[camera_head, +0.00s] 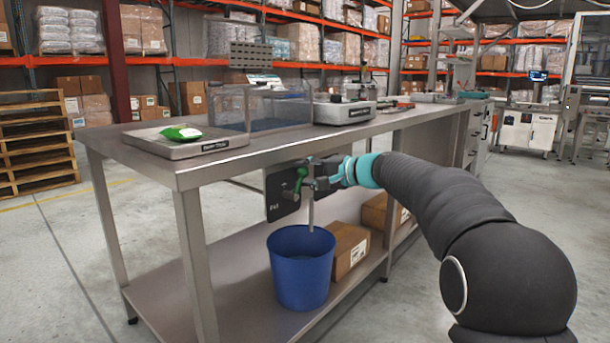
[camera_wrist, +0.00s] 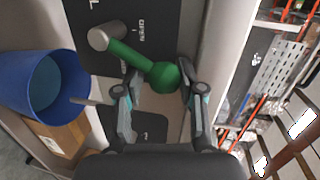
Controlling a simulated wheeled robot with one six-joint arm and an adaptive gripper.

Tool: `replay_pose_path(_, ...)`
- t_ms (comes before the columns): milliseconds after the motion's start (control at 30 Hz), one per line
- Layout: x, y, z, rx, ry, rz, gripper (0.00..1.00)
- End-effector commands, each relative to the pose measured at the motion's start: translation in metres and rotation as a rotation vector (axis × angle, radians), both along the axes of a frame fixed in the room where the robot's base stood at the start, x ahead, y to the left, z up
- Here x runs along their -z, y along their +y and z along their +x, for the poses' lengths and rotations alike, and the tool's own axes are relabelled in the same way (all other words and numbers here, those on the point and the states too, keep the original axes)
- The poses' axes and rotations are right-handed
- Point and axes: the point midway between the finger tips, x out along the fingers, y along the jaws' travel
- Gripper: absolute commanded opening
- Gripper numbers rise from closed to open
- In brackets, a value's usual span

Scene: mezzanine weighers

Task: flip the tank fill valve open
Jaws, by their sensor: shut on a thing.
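The tank fill valve has a green lever (camera_head: 300,179) with a round green knob, mounted on a dark panel (camera_head: 276,204) under the bench top. In the wrist view the lever (camera_wrist: 130,54) runs from a grey hub (camera_wrist: 103,38) to the knob (camera_wrist: 165,76). My gripper (camera_head: 312,180) reaches in from the right. In the wrist view its two fingers (camera_wrist: 163,90) are on either side of the knob, shut on it. A grey spout (camera_head: 311,215) points down below the valve.
A blue bucket (camera_head: 301,270) stands on the lower shelf (camera_head: 225,285) under the spout, with a cardboard box (camera_head: 349,250) beside it. The steel bench top (camera_head: 255,150) lies above my gripper and bears a scale (camera_head: 170,145) with a green packet. Open floor lies at the left.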

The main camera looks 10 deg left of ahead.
Motion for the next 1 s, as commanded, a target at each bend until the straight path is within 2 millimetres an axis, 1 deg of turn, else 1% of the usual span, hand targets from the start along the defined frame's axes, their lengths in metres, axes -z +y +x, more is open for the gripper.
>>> replay_pose_path(33,0.005,0.004,-0.004,-0.016,0.011,-0.002,0.0)
replay_pose_path(67,0.005,0.004,-0.004,-0.017,0.012,-0.002,0.43)
replay_pose_path(100,0.005,0.004,-0.004,-0.017,0.011,-0.002,0.53)
replay_pose_path(133,0.005,0.004,-0.004,-0.016,0.011,-0.002,0.61)
replay_pose_path(167,0.005,0.003,-0.004,-0.015,0.01,-0.002,0.66)
replay_pose_path(400,0.002,-0.002,-0.001,-0.004,0.006,-0.001,0.66)
replay_pose_path(733,0.001,-0.004,-0.002,-0.002,0.004,0.001,0.66)
replay_pose_path(867,-0.001,-0.015,-0.007,-0.001,0.004,0.0,0.66)
replay_pose_path(1000,-0.005,-0.033,-0.016,0.0,0.004,0.0,0.66)
